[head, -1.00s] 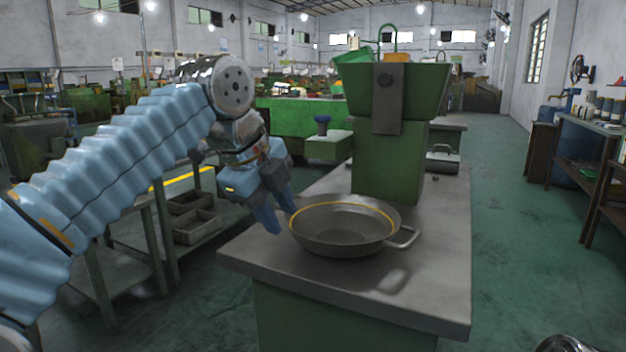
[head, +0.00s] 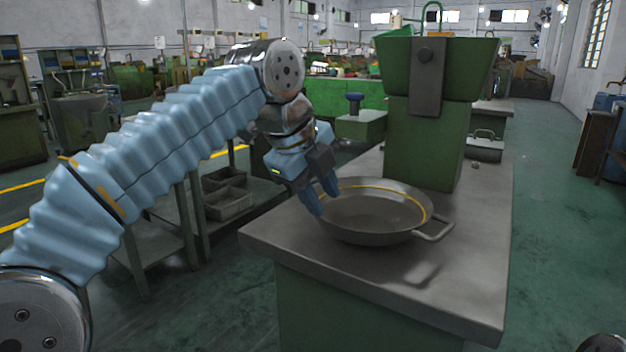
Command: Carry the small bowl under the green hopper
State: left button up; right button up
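The small bowl (head: 372,214) is a dark, wide metal pan with a yellow ring inside its rim and a loop handle at right. It sits upright at the front of the grey-topped bench (head: 400,290). The green hopper (head: 462,70) stands behind it on a green column, with a grey plate on its front. My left gripper (head: 322,202) points down at the bowl's left rim. Its two blue fingertips are apart, one at the rim's outer side and one at or over the rim; exact contact is unclear. My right gripper is out of view.
A grey lidded box (head: 485,149) with a handle sits on the bench right of the column. A lower shelf at left holds grey bins (head: 228,203). A green block with a dark knob (head: 355,100) juts out left of the column. The right aisle floor is clear.

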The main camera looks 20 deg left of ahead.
aim_at(337, 227)
pick_arm(q)
jog(key=b+x, duration=0.1)
jog(key=x, duration=0.8)
jog(key=shift+w+f, duration=0.1)
jog(key=shift+f, duration=0.1)
grip_shut()
dwell(1.1)
